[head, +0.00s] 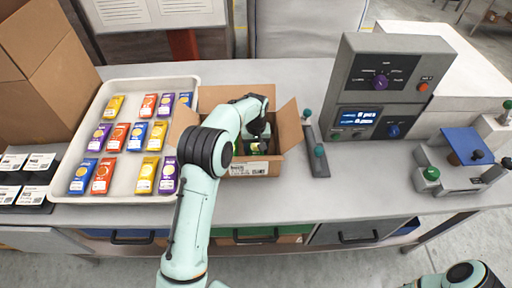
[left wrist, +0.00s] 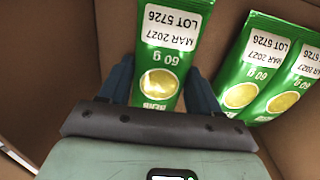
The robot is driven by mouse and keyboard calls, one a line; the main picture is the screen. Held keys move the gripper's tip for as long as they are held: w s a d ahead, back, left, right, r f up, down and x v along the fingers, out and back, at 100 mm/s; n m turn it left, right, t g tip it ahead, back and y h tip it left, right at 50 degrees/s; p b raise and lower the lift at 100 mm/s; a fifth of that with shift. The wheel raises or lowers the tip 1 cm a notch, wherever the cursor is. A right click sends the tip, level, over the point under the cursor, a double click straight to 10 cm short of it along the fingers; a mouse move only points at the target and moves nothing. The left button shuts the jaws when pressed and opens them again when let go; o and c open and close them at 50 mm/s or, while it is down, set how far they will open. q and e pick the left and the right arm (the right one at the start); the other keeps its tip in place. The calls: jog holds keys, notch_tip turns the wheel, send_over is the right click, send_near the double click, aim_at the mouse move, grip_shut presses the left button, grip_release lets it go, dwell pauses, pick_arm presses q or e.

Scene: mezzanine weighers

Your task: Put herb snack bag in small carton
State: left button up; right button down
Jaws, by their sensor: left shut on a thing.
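The small carton (head: 288,125) stands open on the bench with its flaps spread. My left gripper (head: 257,130) reaches down into it. In the left wrist view my left gripper (left wrist: 161,85) is shut on a green herb snack bag (left wrist: 160,58), one finger on each side. The bag has a white lot label and a yellow round picture. It is inside the carton walls; whether it touches the floor I cannot tell. Two more green bags (left wrist: 256,75) lie beside it on the right. In the head view my arm hides much of the carton's inside. My right gripper is out of the frame.
A white tray (head: 89,183) of colourful packets is left of the carton. A grey bar with green knobs (head: 317,150) stands close on its right, then a grey control box (head: 345,75) and a weigher (head: 450,170). The bench front is clear.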

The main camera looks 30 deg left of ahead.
aim_at(256, 147)
pick_arm(q)
jog(key=shift+f, duration=0.1)
jog(key=o, duration=1)
jog(key=shift+o, duration=0.2)
notch_tip(256, 147, up, 12)
jog(key=p, duration=0.1)
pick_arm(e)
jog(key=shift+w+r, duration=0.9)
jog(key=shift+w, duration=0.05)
